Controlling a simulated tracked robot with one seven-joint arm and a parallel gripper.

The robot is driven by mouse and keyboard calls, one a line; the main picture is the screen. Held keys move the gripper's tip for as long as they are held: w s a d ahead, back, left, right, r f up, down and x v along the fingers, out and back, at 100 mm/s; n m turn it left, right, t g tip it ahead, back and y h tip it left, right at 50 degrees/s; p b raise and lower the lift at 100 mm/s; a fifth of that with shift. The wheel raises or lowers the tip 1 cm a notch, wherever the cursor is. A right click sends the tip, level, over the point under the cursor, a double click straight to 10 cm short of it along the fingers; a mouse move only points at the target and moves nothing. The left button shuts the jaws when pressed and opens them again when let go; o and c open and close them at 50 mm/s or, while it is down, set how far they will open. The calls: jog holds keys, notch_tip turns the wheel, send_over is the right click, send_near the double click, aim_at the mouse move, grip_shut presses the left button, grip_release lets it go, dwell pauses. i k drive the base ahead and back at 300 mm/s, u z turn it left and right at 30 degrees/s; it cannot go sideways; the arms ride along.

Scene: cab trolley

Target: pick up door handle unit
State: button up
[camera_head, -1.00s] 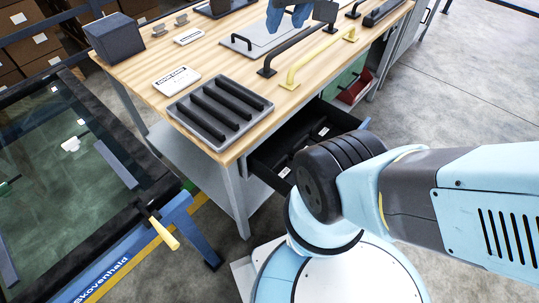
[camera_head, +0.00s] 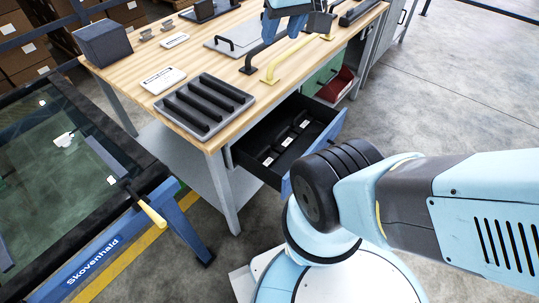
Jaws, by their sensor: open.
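I cannot tell for sure which piece is the door handle unit. A black bar handle (camera_head: 264,54) and a yellow bar handle (camera_head: 296,60) stand side by side on the wooden workbench (camera_head: 232,127). Several dark pieces with white labels lie in the open drawer (camera_head: 338,124) under the bench top. My gripper (camera_head: 271,24) is at the top edge of the view, over the far part of the bench near the black handle. It is partly cut off, and its jaws are open. A dark block (camera_head: 319,22) stands right beside it; whether they touch is unclear.
A grey tray (camera_head: 205,131) with black bars is at the near bench end. A white sign (camera_head: 163,80), a dark box (camera_head: 104,45) and a grey plate with a handle (camera_head: 226,42) are also on the bench. A glass panel frame (camera_head: 60,170) stands left.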

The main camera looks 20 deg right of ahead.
aim_at(267, 157)
jog(key=z, duration=0.05)
jog(key=k, duration=1.05)
jog(key=z, duration=0.8)
jog(key=i, duration=1)
jog(key=u, duration=0.1)
